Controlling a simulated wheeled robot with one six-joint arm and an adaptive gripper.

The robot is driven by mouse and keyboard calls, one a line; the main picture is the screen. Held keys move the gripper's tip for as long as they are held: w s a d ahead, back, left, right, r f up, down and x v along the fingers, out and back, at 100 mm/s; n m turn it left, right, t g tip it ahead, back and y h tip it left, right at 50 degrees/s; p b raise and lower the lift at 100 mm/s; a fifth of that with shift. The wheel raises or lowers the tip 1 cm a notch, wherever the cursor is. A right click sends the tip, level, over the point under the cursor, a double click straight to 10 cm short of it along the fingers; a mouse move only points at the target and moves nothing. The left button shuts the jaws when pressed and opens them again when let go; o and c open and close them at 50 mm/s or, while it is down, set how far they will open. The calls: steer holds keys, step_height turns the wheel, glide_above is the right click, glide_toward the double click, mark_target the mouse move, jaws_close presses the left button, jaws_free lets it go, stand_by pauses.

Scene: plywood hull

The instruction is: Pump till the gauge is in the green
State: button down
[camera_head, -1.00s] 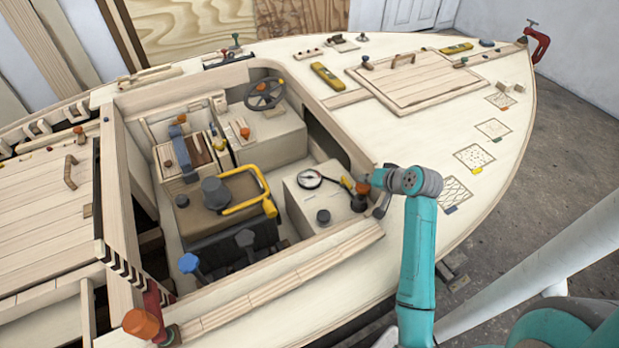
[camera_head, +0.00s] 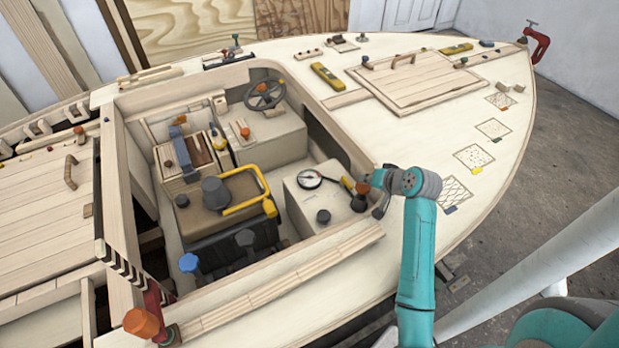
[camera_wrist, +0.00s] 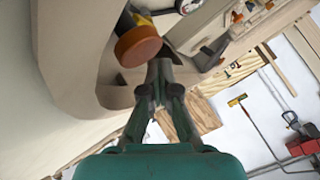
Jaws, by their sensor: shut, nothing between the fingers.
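The white round gauge (camera_head: 309,179) sits on a pale box in the cockpit. Its dial is too small to read the needle against any green band. The pump handle, a dark lever with an orange knob (camera_head: 362,188), slants up to the right of the gauge. My gripper (camera_head: 379,208) is just right of the knob, mostly hidden by my wrist in the head view. In the wrist view my gripper (camera_wrist: 160,68) is shut and empty. The orange knob (camera_wrist: 138,46) is close to the left of its fingertips; I cannot tell whether they touch.
The cockpit rim (camera_head: 290,290) runs between my arm and the gauge box. A black knob (camera_head: 323,216) stands at the box's front. A yellow handle (camera_head: 245,190), a steering wheel (camera_head: 265,95) and several levers are farther left.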

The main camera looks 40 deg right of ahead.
mark_target(366, 191)
steer(key=shift+g, duration=0.3)
steer(key=shift+s+a+f, duration=0.1)
steer(key=shift+s+f, duration=0.1)
steer(key=shift+f, duration=0.55)
steer(key=shift+s+f, duration=0.25)
steer(key=shift+f, duration=0.55)
steer(key=shift+s+a+f, duration=0.1)
steer(key=shift+s+f, duration=0.1)
steer(key=shift+f, duration=0.55)
steer(key=shift+d+r, duration=0.1)
steer(key=shift+s+r, duration=0.25)
steer(key=shift+r, duration=0.25)
steer(key=shift+s+r, duration=0.1)
steer(key=shift+r, duration=0.15)
steer(key=shift+s+r, duration=0.2)
steer(key=shift+r, duration=1.65)
steer(key=shift+d+r, duration=0.15)
steer(key=shift+r, duration=0.95)
steer(key=shift+w, duration=0.15)
steer(key=shift+w+r, duration=0.1)
steer(key=shift+w, duration=0.05)
